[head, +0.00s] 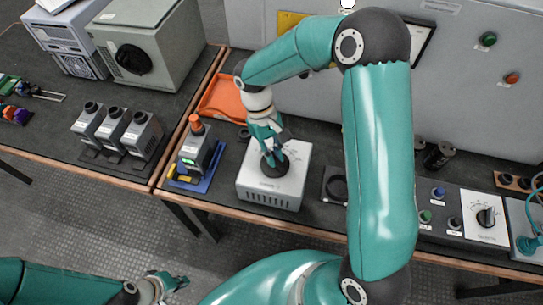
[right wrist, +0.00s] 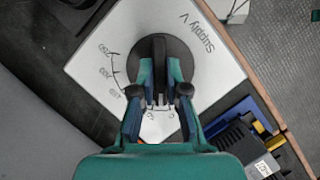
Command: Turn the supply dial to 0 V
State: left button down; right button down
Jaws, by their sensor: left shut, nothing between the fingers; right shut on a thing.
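The supply box (head: 268,200) is a white box on the bench, and its top plate, marked "Supply V", fills the middle of the right wrist view (right wrist: 105,60). Its round black dial (head: 271,168) has a raised bar grip, seen as upright in the right wrist view (right wrist: 160,45). My right gripper (head: 270,155) reaches down from above and is shut on the bar, one finger on each side (right wrist: 160,75). Some scale numbers show left of the dial; the gripper covers others, and I cannot tell the set value. My left gripper (head: 168,284) is shut and empty, low at the left, away from the bench.
A blue tray with a grey device (head: 193,152) stands just left of the supply box. An orange tray (head: 222,100) lies behind it. A panel with a rotary switch (head: 486,216) is at the right. Grey cabinets close off the back.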

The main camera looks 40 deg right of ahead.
jog(key=shift+w+n+h, duration=0.2)
jog(key=shift+n+h, duration=0.2)
jog(key=shift+n, duration=0.7)
jog(key=c, duration=1.2)
grip_release()
jog(key=shift+a, duration=0.1)
jog(key=shift+s, duration=0.1)
jog(key=shift+r, duration=0.1)
jog(key=v, duration=1.1)
jog(key=shift+a+r, duration=0.1)
jog(key=shift+r, duration=0.25)
